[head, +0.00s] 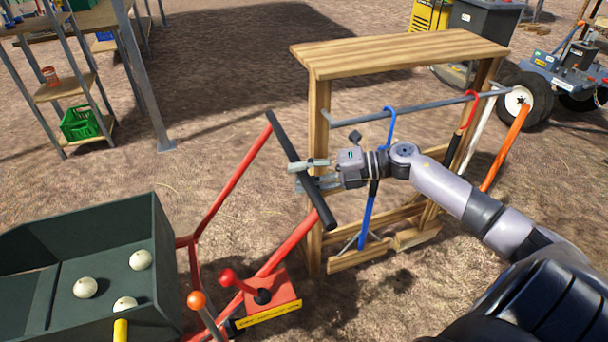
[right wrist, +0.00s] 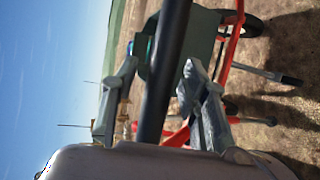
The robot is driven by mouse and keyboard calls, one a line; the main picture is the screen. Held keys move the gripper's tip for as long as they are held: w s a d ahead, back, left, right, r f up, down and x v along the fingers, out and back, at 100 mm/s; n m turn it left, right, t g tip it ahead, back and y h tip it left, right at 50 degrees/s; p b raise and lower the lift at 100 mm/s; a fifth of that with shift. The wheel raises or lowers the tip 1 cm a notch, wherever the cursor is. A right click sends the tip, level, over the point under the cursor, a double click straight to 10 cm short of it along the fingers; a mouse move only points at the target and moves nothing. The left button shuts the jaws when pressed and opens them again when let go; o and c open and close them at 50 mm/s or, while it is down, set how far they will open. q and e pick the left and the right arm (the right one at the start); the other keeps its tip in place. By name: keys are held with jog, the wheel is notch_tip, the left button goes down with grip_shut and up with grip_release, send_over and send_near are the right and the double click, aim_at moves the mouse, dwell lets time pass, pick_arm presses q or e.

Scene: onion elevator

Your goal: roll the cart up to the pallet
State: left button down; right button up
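The cart has a dark green tub (head: 100,218) with a few white onions (head: 140,260) in it, at the lower left of the head view. Its red frame (head: 240,175) rises to a black handle bar (head: 283,140). My right gripper (head: 305,174) is at the middle of this bar. In the right wrist view the bar (right wrist: 168,60) passes between the two spread fingers (right wrist: 158,100), with gaps seen on both sides. The tub (right wrist: 200,40) shows beyond it. My left gripper is out of view. I cannot make out a pallet.
A wooden rack (head: 400,50) with hanging tools stands right behind the handle. A red control box with a lever (head: 268,300) sits low by the frame. A shelf (head: 65,88) with a green crate is at upper left. Bare ground lies between shelf and rack.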

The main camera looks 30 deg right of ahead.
grip_shut()
dwell(0.3)
dwell(0.4)
